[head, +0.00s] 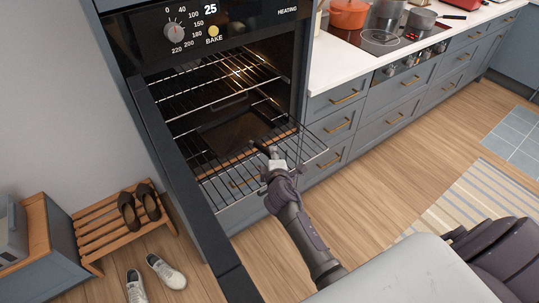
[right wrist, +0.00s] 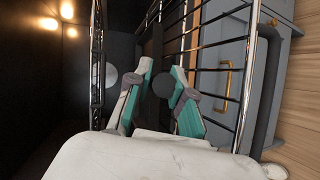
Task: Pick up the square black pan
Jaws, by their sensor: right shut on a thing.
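The square black pan (head: 232,133) lies inside the open oven on the pulled-out lower rack (head: 220,178), with its handle pointing out toward me. My right gripper (head: 271,163) reaches in from the front and is shut on the handle. In the right wrist view the teal finger pads of this gripper (right wrist: 163,80) stand on both sides of the dark handle (right wrist: 157,108). Whether the pan touches the rack or is slightly raised, I cannot tell. My left gripper is not in view.
The open oven door (head: 185,180) stands left of the rack. An upper rack (head: 215,82) sits above the pan. Grey drawers (head: 335,125) and a hob (head: 385,40) with pots are to the right. A shoe bench (head: 110,220) and white shoes (head: 165,272) are at lower left.

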